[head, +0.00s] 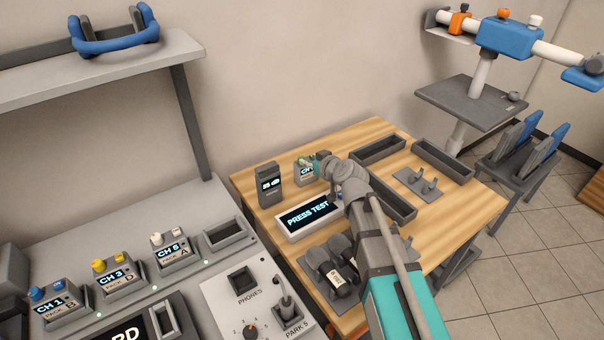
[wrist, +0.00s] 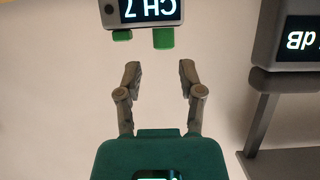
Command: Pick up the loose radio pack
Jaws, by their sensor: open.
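The loose radio pack (head: 302,172) is a small grey box with a lit "CH" screen. It stands on the wooden table, partly hidden behind my gripper. In the wrist view the pack (wrist: 140,14) shows upside down at the top edge, cut off, with "CH 7" on its screen and two green knobs towards my gripper. My gripper (wrist: 160,78) is open and empty. Its two fingers point at the knob end, with a visible gap between fingertips and knobs. In the head view my gripper (head: 320,165) is small and foreshortened beside the pack.
A dark dB meter (head: 269,185) stands left of the pack; it also shows in the wrist view (wrist: 290,45). A "PRESS TEST" display (head: 307,216) lies in front. Empty grey trays (head: 378,150) are to the right. Packs CH 1, CH 3 and CH 5 (head: 172,255) sit on the left console.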

